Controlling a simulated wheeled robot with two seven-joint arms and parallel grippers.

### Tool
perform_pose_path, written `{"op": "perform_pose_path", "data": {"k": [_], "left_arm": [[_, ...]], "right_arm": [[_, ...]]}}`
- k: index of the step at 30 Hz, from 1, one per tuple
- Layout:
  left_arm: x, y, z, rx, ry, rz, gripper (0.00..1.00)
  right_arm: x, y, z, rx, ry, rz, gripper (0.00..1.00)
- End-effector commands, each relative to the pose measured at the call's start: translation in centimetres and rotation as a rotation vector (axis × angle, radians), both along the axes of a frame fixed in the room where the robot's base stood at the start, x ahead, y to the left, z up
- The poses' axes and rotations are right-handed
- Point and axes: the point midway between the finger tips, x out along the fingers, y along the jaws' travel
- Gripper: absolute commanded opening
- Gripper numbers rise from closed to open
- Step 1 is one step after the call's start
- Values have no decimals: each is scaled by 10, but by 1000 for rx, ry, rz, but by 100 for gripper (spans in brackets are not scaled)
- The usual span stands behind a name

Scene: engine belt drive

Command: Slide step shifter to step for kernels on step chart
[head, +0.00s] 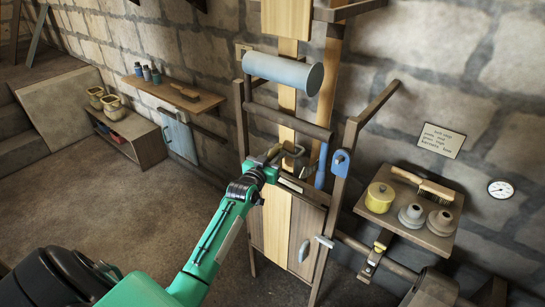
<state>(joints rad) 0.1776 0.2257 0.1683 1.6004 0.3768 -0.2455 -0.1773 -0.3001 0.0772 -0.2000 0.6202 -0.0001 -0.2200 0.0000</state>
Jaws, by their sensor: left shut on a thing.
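My left gripper (266,164) reaches in from the lower left and is shut on the tan handle of what looks like the step shifter (276,151). A grey metal bracket (292,162) sits just right of the handle, in front of the light flat belt. The gripper's fingers and wrist hide part of the handle and the rail behind it. The step chart (441,140) is a pale card on the stone wall at the right; it has several short lines, the last seeming to start with "kernels". My right gripper is not in view.
A pale grey drum (284,72) hangs above on the wooden frame. A blue lever part (341,162) is on the right post. A shelf (448,207) at the right holds a yellow pot (379,197), a brush and grey crocks. The floor at left is clear.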

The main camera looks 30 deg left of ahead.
Motion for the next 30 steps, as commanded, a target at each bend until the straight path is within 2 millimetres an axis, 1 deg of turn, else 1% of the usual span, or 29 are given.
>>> {"op": "perform_pose_path", "data": {"k": [4,12,16,21,29,30], "left_arm": [[1,11,-2,4,0,1,0],[5,54,-2,6,-1,2,0],[5,68,-1,4,-2,1,0],[6,75,0,1,-1,2,0],[6,76,2,1,-2,3,0],[6,76,2,1,-2,4,25]], "right_arm": [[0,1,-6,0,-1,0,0],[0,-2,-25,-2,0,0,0],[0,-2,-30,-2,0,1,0],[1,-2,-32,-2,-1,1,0],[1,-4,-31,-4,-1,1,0],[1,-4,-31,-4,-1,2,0]]}}
